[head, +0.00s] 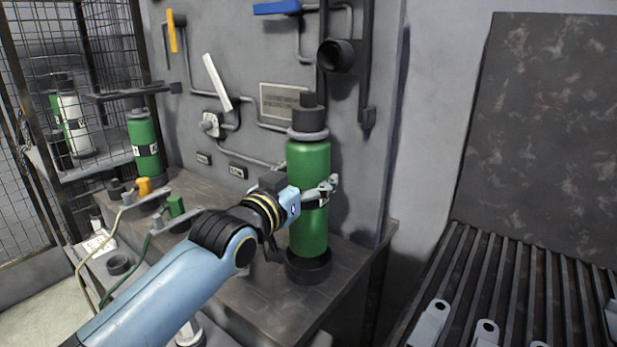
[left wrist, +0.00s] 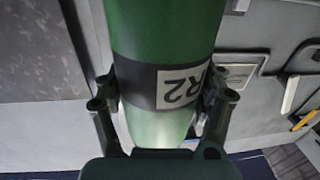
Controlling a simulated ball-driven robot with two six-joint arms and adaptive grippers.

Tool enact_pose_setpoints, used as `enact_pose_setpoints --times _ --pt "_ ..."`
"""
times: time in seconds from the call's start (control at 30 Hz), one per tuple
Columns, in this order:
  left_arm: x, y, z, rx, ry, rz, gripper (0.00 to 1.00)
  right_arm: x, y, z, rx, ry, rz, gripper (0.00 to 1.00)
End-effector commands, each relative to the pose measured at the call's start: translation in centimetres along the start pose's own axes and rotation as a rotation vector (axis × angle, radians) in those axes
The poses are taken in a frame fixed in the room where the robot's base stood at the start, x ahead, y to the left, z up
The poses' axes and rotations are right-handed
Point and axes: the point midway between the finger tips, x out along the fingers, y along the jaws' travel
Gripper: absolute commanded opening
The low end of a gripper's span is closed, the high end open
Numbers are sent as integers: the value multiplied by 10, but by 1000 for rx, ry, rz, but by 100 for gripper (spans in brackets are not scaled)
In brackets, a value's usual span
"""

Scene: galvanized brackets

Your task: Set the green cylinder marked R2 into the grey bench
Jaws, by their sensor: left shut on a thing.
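The green cylinder marked R2 (head: 308,228) stands upright with a black cap, over a round black seat (head: 309,270) on the grey bench (head: 250,296). Its lower end meets the seat's rim in the picture; I cannot tell whether it rests on the bottom. My left gripper (head: 318,193) is shut around the cylinder's dark band. In the left wrist view the fingers (left wrist: 160,100) flank the green cylinder (left wrist: 165,30), and its R2 label (left wrist: 182,87) shows upside down. My right gripper is not in view.
Another green cylinder (head: 144,150) stands at the bench's far left. A wire cage (head: 25,45) holds a white cylinder (head: 72,125) and others. The wall panel behind has a black pipe (head: 337,54) and levers. A slatted rack (head: 520,285) with brackets (head: 430,322) lies right.

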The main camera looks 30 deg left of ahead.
Motion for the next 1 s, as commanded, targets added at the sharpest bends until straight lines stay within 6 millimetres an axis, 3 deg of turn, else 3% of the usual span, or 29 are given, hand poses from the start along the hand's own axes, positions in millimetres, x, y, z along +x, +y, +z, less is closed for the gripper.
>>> enact_pose_setpoints --times 0.23,1.0 --pt "1 0 -3 0 12 1 13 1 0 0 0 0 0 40" --pt "1 0 18 -1 12 1 13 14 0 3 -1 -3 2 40"
